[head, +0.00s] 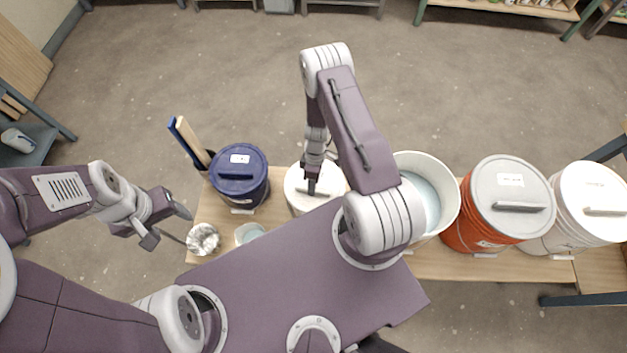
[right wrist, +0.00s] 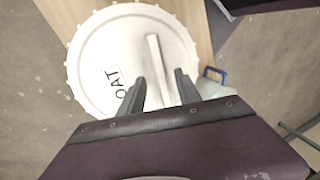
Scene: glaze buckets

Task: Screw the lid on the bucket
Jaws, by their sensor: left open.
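A white ridged lid (head: 297,188) with a raised bar handle lies level on top of a white bucket (head: 299,208) at the middle of the table; whether it is threaded on I cannot tell. The right wrist view shows the lid (right wrist: 90,62) with a label and its handle (right wrist: 154,55). My right gripper (right wrist: 161,78) is over the lid, its fingers apart on either side of the handle's near end. It also shows in the head view (head: 312,185), partly behind my arm. My left gripper (head: 168,226) is open and empty, left of the table.
A dark blue lidded bucket (head: 239,190) stands left, an open white bucket of pale glaze (head: 441,205) right. An orange bucket (head: 470,236) and another white lidded one (head: 590,200) are further right. A metal bowl (head: 203,239) and small pale cup (head: 249,233) sit front left.

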